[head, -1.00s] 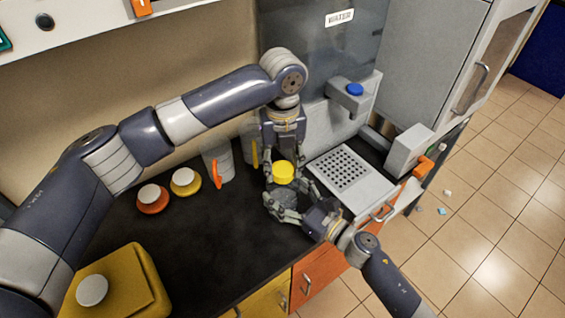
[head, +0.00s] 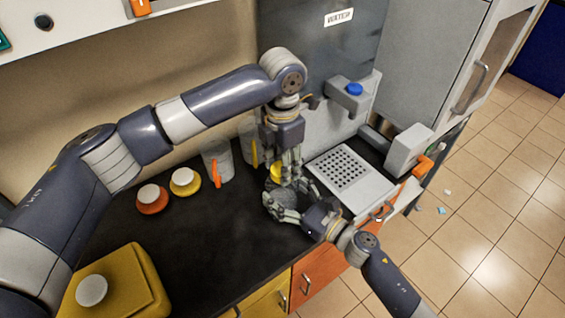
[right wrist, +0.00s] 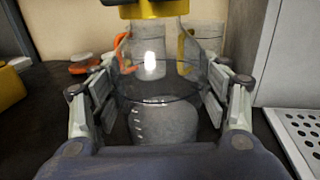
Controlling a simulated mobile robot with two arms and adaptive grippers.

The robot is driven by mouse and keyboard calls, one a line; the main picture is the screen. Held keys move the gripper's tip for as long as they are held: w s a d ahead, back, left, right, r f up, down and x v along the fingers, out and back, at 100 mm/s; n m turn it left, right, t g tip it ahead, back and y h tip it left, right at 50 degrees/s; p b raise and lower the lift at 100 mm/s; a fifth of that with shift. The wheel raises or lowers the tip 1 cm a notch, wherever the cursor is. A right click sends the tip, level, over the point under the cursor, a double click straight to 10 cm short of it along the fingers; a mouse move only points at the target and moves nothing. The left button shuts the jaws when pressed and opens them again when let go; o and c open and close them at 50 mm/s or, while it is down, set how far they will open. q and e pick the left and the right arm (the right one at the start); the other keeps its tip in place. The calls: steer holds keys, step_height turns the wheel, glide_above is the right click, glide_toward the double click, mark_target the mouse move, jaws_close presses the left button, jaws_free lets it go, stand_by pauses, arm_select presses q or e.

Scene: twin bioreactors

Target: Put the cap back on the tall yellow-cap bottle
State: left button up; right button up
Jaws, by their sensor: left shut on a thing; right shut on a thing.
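The clear bottle (right wrist: 165,122) stands between the fingers of my right gripper (head: 287,201), which is shut on it near the counter's front edge. The bottle looks upright. The yellow cap (head: 276,172) is right above it, partly hidden by my left gripper (head: 285,172). The left gripper points down from above and is shut on the cap. In the right wrist view the cap (right wrist: 155,9) is at the top edge, over the bottle. I cannot tell whether the cap touches the bottle's rim.
Beakers with an orange handle (head: 215,172) and a yellow handle (head: 254,152) stand behind. A perforated tray (head: 320,165) is close on the right. The counter's middle (head: 205,235) is clear.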

arm_select(q)
steer(key=o, duration=0.8)
steer(key=shift+o, duration=0.2)
steer(key=shift+r, duration=0.1)
steer(key=shift+r, duration=2.2)
steer(key=shift+c, duration=0.2)
